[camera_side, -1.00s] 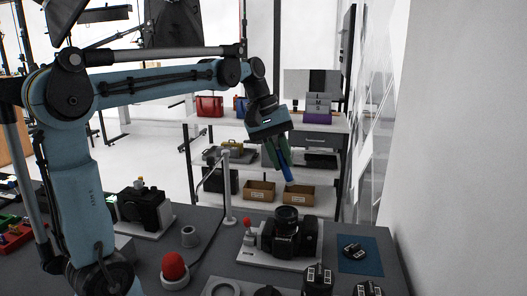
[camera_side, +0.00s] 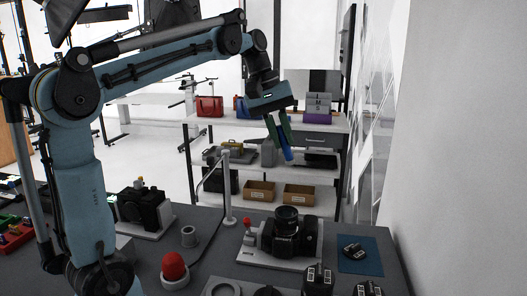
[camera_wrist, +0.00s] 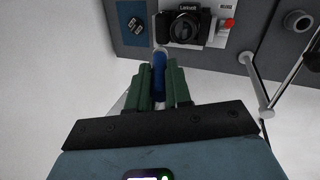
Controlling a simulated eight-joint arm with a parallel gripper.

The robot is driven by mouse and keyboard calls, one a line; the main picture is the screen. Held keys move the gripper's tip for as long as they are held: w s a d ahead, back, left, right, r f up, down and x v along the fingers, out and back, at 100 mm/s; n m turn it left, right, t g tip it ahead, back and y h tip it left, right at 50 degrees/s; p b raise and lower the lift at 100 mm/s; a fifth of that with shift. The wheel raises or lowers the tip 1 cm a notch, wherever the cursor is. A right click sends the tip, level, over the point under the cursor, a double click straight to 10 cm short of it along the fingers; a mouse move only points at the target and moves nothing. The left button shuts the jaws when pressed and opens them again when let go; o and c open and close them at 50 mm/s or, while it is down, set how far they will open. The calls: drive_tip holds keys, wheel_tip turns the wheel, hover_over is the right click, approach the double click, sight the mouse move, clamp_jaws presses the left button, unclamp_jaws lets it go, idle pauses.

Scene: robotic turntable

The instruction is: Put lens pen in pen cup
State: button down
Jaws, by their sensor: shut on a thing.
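The lens pen (camera_side: 286,150) is blue and hangs from my gripper (camera_side: 279,132), slightly tilted. My gripper's green fingers are shut on it, high above the bench. In the wrist view the pen (camera_wrist: 159,72) lies between the two green fingers (camera_wrist: 160,88), its far end pointing toward the camera body. A small grey hollow cylinder, which looks like the pen cup (camera_side: 189,237), stands upright on the bench, left of and below my gripper. The cup also shows at the top right of the wrist view (camera_wrist: 298,21).
A black camera (camera_side: 286,236) on a pale plate stands right of the cup. A thin pale post (camera_side: 228,190) rises between them. A red-topped item (camera_side: 174,268) is in front of the cup, a second camera (camera_side: 144,208) to its left. A blue mat (camera_side: 361,263) is far right.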

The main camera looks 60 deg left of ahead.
wheel_tip(320, 180, up, 6)
drive_tip(key=shift+r, duration=0.2)
drive_tip(key=s+a+n+g+y, duration=0.2)
drive_tip(key=s+a+n, duration=0.4)
drive_tip(key=s+a, duration=1.15)
wheel_tip(320, 180, down, 20)
drive_tip(key=s+d, duration=0.1)
drive_tip(key=shift+d+f+g+y, duration=0.2)
drive_tip(key=shift+d+g+y, duration=0.1)
drive_tip(key=shift+g, duration=0.1)
drive_tip(key=shift+f, duration=2.9)
drive_tip(key=shift+f, duration=2.55)
drive_tip(key=c, duration=1)
unclamp_jaws()
drive_tip(key=shift+o, duration=0.2)
